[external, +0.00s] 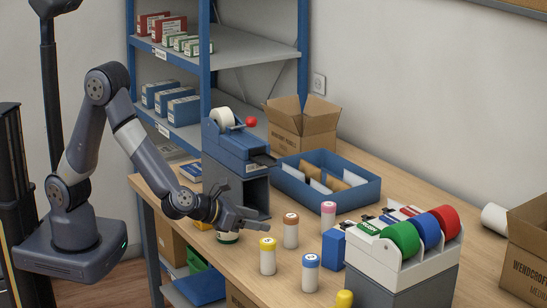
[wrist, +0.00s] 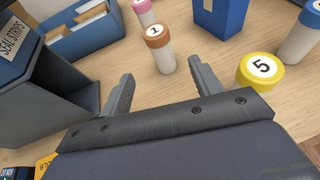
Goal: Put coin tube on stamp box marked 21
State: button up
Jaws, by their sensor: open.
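Several white coin tubes with coloured caps stand upright on the wooden counter. The brown-capped tube (external: 291,231) is marked 1 in the wrist view (wrist: 159,50). The yellow-capped tube (external: 268,257) is marked 5 in the wrist view (wrist: 261,71). A pink-capped tube (external: 328,216) and a blue-capped tube (external: 311,273) stand nearby. My gripper (external: 256,218) is open and empty above the counter. In the wrist view (wrist: 164,84) the brown-capped tube is beyond the fingertips, and the yellow cap is right of the right finger. I cannot read 21 on any box.
Small boxes (external: 184,109) sit on the blue shelf rack. A dark blue dispenser (external: 236,146) stands left of a blue tray (external: 340,205). A blue box (external: 333,249) and a rack of coloured rolls (external: 404,240) are at the right.

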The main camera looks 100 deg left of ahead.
aim_at(297, 235)
jog(key=shift+f, duration=0.1)
jog(key=f+b, duration=0.1)
jog(key=a+f+b, duration=0.1)
jog(key=b, duration=0.1)
jog(key=w+f+b, duration=0.1)
jog(key=b, duration=0.1)
jog(key=shift+a+f, duration=0.1)
jog(key=shift+a, duration=0.05)
jog(key=shift+w+a+f+b, duration=0.1)
jog(key=shift+a+f+b, duration=0.1)
jog(key=shift+b, duration=0.35)
jog(key=x, duration=0.5)
jog(key=shift+w+r+p, duration=0.1)
jog(key=shift+r+p, duration=0.05)
jog(key=shift+p, duration=0.2)
jog(key=shift+w+d+p+x, duration=0.1)
jog(key=shift+p+x, duration=0.25)
jog(key=shift+x, duration=1.05)
jog(key=shift+w+d+p+x, duration=0.15)
jog(key=shift+p+x, duration=0.2)
jog(key=shift+x, duration=1.05)
jog(key=shift+r, duration=0.15)
